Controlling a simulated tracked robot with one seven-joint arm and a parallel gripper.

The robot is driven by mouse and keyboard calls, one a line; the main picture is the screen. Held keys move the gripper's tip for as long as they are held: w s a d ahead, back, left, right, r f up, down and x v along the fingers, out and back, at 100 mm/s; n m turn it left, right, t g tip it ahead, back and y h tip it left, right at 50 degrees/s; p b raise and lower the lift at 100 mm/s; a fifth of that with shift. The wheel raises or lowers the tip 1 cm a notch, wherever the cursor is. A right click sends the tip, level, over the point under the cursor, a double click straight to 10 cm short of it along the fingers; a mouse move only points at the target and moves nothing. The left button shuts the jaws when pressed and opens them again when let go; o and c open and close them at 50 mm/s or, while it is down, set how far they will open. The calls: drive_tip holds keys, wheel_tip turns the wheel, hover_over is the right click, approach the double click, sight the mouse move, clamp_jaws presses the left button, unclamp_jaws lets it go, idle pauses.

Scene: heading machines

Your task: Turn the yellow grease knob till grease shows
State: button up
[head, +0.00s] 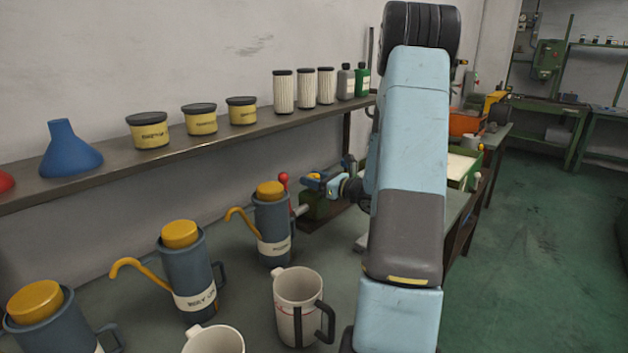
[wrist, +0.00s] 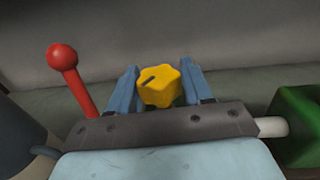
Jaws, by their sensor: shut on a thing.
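The yellow grease knob (wrist: 160,88) is a lobed, star-shaped knob with a dark slot mark pointing to the left in the wrist view. My gripper (wrist: 159,72) has its two blue fingers on either side of the knob and is shut on it. In the head view my gripper (head: 328,185) is small and far off, at the green machine (head: 318,208) on the bench. I see no grease; the underside and shaft of the knob are hidden behind the fingers and the dark gripper bar.
A red-ball lever (wrist: 64,60) stands just left of my gripper. A green block (wrist: 297,125) and pale rod are at right. Grey oil cans (head: 272,230) and a white jug (head: 295,300) stand on the near bench. A shelf (head: 200,147) with tubs runs along the wall.

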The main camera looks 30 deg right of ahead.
drive_tip(key=shift+c, duration=1.2)
drive_tip(key=shift+y, duration=0.3)
drive_tip(key=n+g+y, duration=0.2)
drive_tip(key=n+y, duration=0.1)
drive_tip(key=shift+n+g+y, duration=1.2)
drive_tip(key=shift+g+y, duration=0.3)
drive_tip(key=shift+g, duration=0.2)
drive_tip(key=o, duration=0.9)
drive_tip(key=shift+o, duration=0.2)
